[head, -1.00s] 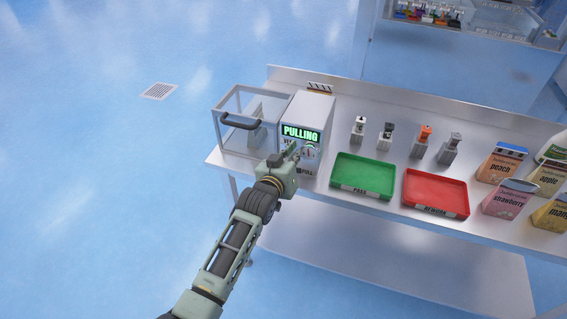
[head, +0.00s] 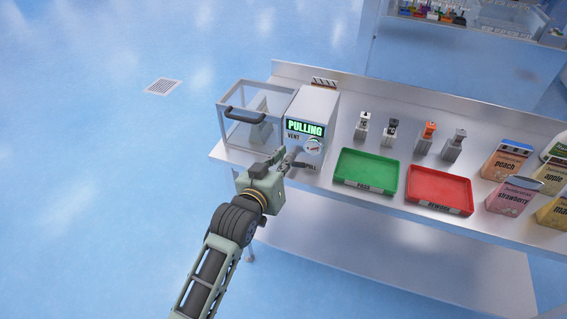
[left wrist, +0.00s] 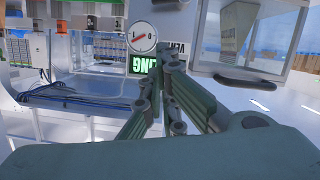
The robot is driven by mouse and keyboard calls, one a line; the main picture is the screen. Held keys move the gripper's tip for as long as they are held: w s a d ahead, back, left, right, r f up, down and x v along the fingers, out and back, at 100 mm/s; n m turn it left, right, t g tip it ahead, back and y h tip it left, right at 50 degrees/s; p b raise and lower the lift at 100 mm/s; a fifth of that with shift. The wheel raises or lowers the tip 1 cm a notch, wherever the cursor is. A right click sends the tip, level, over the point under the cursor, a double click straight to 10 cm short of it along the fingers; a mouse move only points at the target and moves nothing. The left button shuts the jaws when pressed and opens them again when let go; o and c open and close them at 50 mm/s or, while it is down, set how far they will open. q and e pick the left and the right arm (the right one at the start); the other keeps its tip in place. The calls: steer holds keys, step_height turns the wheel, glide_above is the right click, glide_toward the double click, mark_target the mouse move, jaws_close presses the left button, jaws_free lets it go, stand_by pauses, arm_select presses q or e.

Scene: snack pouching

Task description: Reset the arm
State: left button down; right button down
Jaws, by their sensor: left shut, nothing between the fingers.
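My left gripper (head: 290,157) is shut and empty in front of the vacuum machine (head: 313,106), near the front edge of the table. Its fingers also show together in the left wrist view (left wrist: 168,62). The machine's green display reads "PULLING", with a "VENT" label, a round gauge (head: 313,147) and a "PULL" label below. The gauge also shows in the left wrist view (left wrist: 142,37). A clear chamber (head: 233,97) with a dark handle (head: 245,116) stands to the machine's left, with a pale pouch-like shape inside. I cannot tell whether the fingers touch the machine. My right gripper is not in view.
A green PASS tray (head: 366,174) and a red REWORK tray (head: 440,190) lie right of the machine. Several small dispensers stand behind them. Fruit-labelled pouches, including strawberry (head: 512,197), stand at the right. The floor left of the table is clear.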

arm_select(q)
steer(key=shift+f, duration=0.1)
stand_by(0.3)
steer(key=s+a+f+g+y+b, duration=0.1)
steer(key=s+a+f+g, duration=0.3)
steer(key=f, duration=0.9)
steer(key=s+a+f+y+b, duration=0.15)
steer(key=s+f, duration=0.45)
steer(key=f, duration=0.7)
steer(key=s+a+f+g+y, duration=0.1)
steer(key=s+a+f+g, duration=0.3)
steer(key=f, duration=0.9)
steer(key=s+a+f+g+b, duration=0.1)
steer(key=s+a+f, duration=0.3)
steer(key=s, duration=0.9)
steer(key=s+a+f+g+y, duration=0.1)
steer(key=s+a+f+g, duration=0.1)
steer(key=s+f, duration=0.8)
steer(key=s+a+f+g+y+b, duration=0.1)
steer(key=s+a+f, duration=0.4)
steer(key=s, duration=1.1)
step_height(320, 180, down, 2)
steer(key=shift+a+f+m+g+b, duration=0.2)
steer(key=shift+a+m+g+b, duration=0.15)
steer(key=shift+g, duration=0.25)
steer(key=shift+w+d, duration=0.1)
steer(key=shift+w, duration=0.05)
